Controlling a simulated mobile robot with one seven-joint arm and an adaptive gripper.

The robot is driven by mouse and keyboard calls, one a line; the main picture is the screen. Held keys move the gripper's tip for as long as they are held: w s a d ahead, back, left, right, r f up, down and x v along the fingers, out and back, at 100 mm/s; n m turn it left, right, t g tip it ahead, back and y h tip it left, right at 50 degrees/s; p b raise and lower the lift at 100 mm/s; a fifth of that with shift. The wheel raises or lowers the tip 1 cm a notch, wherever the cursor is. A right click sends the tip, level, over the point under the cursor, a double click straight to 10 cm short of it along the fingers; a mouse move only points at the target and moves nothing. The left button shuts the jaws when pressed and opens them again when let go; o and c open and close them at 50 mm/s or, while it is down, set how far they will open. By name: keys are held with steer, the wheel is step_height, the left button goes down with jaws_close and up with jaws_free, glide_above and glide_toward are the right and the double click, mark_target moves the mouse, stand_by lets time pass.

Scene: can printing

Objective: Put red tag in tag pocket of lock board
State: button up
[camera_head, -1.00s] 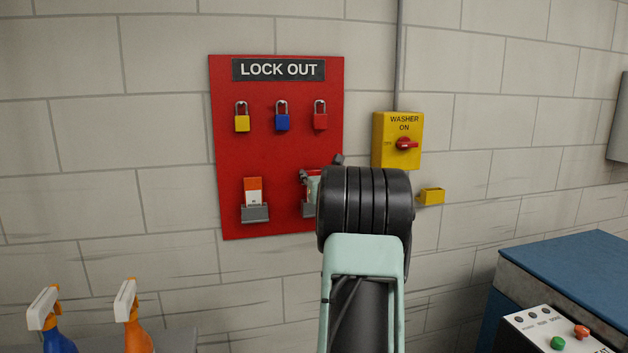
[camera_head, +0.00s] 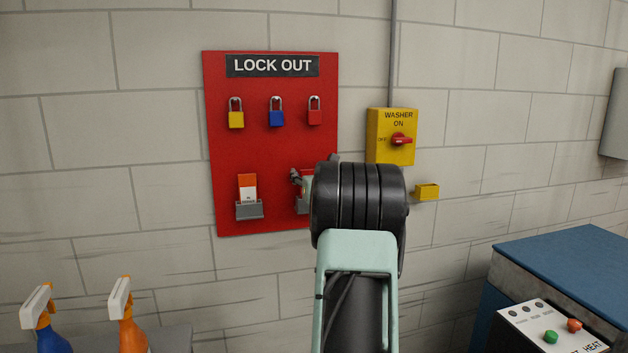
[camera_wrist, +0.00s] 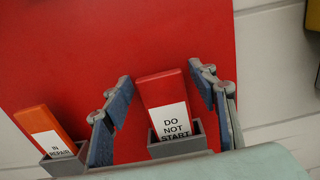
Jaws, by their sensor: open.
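The red tag (camera_wrist: 161,91) has a white "DO NOT START" label. In the wrist view it stands upright in a grey pocket (camera_wrist: 178,144) on the red lock board (camera_wrist: 95,58). My gripper (camera_wrist: 163,84) is open, with one blue-padded finger on each side of the tag. Gaps show between the fingers and the tag. In the head view the lock board (camera_head: 270,150) hangs on the wall, and my arm hides most of that right-hand pocket (camera_head: 302,206) and its tag.
An orange "IN REPAIR" tag (camera_head: 247,188) sits in the left pocket (camera_head: 249,210). Yellow, blue and red padlocks (camera_head: 314,116) hang above. To the right are a yellow washer switch (camera_head: 391,150) and a small yellow holder (camera_head: 426,192). Spray bottles (camera_head: 126,324) stand at lower left.

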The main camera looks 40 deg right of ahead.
steer(key=b+v, duration=0.1)
steer(key=v, duration=1)
steer(key=shift+s, duration=0.4)
steer(key=shift+a, duration=0.1)
